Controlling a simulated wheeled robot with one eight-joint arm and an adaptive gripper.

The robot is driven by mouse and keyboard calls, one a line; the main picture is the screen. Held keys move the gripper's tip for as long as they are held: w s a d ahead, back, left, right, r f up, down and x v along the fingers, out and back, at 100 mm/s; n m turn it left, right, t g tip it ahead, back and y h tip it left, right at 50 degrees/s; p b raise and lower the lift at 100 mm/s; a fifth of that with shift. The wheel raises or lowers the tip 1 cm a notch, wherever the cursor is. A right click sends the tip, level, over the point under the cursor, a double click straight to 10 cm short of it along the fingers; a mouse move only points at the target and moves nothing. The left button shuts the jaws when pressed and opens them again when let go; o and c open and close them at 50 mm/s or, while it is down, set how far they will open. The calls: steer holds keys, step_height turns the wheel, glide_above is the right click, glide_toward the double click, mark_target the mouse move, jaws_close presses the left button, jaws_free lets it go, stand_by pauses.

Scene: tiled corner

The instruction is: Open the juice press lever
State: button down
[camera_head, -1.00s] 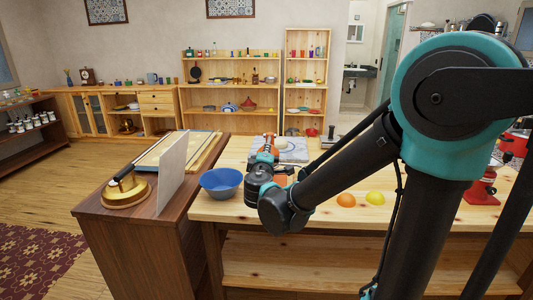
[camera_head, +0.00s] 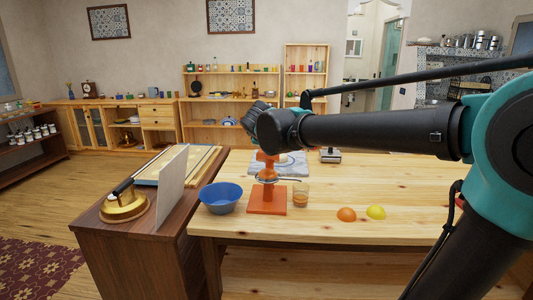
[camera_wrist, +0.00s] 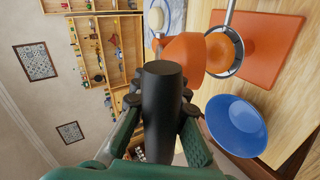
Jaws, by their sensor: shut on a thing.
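The orange juice press (camera_head: 267,201) stands on the wooden table with its square base flat. In the wrist view its base plate (camera_wrist: 275,35) is at the upper right, beside a metal-rimmed cup with orange content and an orange press head (camera_wrist: 183,58). A black cylindrical lever handle (camera_wrist: 162,85) lies between the fingers of my gripper (camera_wrist: 160,104), which is shut on it. In the head view my gripper is high above the press, mostly hidden behind my dark wrist. The join between handle and press is not clear there.
A blue bowl (camera_head: 220,198) stands left of the press and a glass (camera_head: 300,194) right of it. An orange fruit (camera_head: 346,214) and a yellow one (camera_head: 376,212) lie further right. A thin upright panel (camera_head: 172,186) stands on the left cabinet. The table's right side is clear.

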steer(key=w+r+g, duration=0.8)
steer(key=w+g, duration=0.1)
steer(key=w, duration=0.4)
steer(key=shift+w+d+g, duration=0.25)
steer(key=shift+w+g, duration=0.05)
stand_by(0.5)
steer(key=c, duration=1.6)
jaws_free()
steer(key=shift+w+f, duration=0.1)
steer(key=shift+w, duration=0.05)
steer(key=shift+o, duration=0.3)
step_height(320, 180, up, 8)
steer(key=s, duration=0.1)
steer(key=shift+s+f, duration=0.2)
steer(key=shift+f, duration=0.05)
